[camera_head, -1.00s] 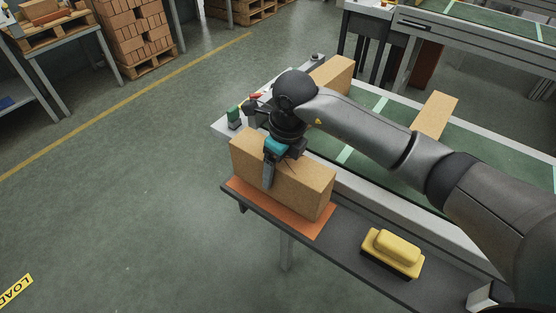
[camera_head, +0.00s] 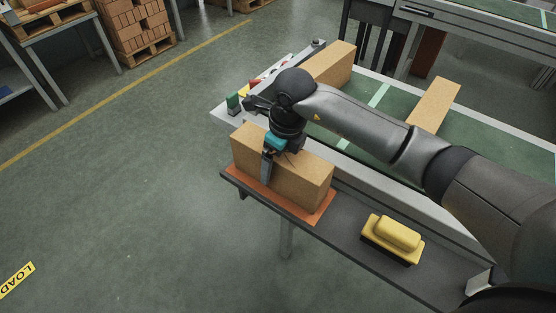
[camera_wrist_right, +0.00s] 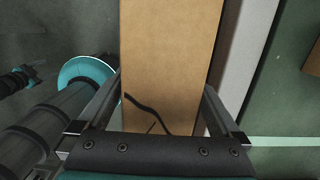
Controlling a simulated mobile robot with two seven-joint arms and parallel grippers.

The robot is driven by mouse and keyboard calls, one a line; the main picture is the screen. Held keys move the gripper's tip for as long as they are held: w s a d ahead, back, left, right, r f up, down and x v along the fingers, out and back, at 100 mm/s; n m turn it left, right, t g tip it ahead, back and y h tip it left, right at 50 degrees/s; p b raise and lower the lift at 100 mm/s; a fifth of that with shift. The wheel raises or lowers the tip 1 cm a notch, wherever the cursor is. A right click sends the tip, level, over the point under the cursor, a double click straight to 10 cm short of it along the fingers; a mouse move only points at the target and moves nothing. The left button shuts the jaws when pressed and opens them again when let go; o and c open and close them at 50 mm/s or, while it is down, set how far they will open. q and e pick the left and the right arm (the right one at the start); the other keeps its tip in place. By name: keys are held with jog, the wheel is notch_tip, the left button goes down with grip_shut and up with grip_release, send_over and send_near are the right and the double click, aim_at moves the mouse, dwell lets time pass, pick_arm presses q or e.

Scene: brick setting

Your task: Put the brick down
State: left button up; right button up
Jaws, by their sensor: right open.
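The brick (camera_head: 300,178) is a long tan block. It rests on an orange mat (camera_head: 318,216) on the dark narrow shelf beside the conveyor. My right gripper (camera_head: 267,170) is over the brick, with one finger down along its near long face. In the right wrist view the brick (camera_wrist_right: 168,60) runs between the two fingers of the gripper (camera_wrist_right: 160,112), which stand apart on either side, with a gap at the right. The far finger is hidden in the head view. My left gripper is not seen in the head view.
A yellow-handled brush or block (camera_head: 393,238) sits on the shelf to the right. Two more tan bricks (camera_head: 334,62) (camera_head: 435,104) lie on the green conveyor (camera_head: 375,125) behind. Small red and green buttons (camera_head: 233,101) are at the conveyor's left end. Open floor lies left.

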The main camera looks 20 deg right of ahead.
jog(key=shift+r, duration=0.1)
jog(key=r, duration=0.4)
jog(key=s+r+p, duration=0.1)
jog(key=r, duration=0.3)
jog(key=d+r+p, duration=0.1)
jog(key=r, duration=0.3)
jog(key=shift+s, duration=0.2)
